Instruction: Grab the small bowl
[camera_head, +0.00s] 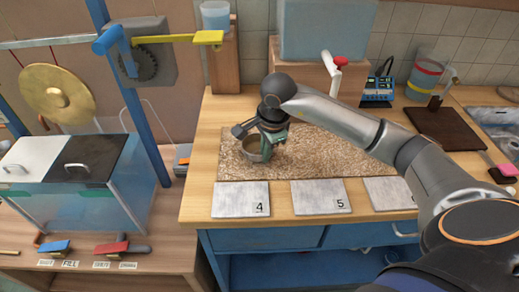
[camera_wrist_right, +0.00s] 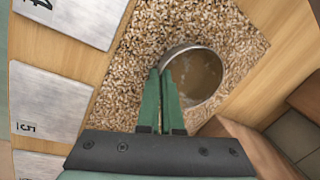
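The small bowl (camera_head: 251,146) is a round metal bowl on the grainy brown mat (camera_head: 320,155), near the mat's left end. In the right wrist view the bowl (camera_wrist_right: 198,76) shows from above with a brownish inside. My right gripper (camera_head: 265,155) is over the bowl's right side. In the wrist view its green fingers (camera_wrist_right: 162,75) are close together at the bowl's rim, one outside and one over the inside, and look shut on the rim. The bowl appears to rest on the mat. My left gripper is not in view.
Metal plates marked 4 (camera_head: 240,200) and 5 (camera_head: 320,197) lie along the table's front edge. A wooden block with a blue box (camera_head: 325,30) stands behind the mat. A gong (camera_head: 57,94) and a glass tank (camera_head: 95,205) are at the left. A dark board (camera_head: 445,128) lies right.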

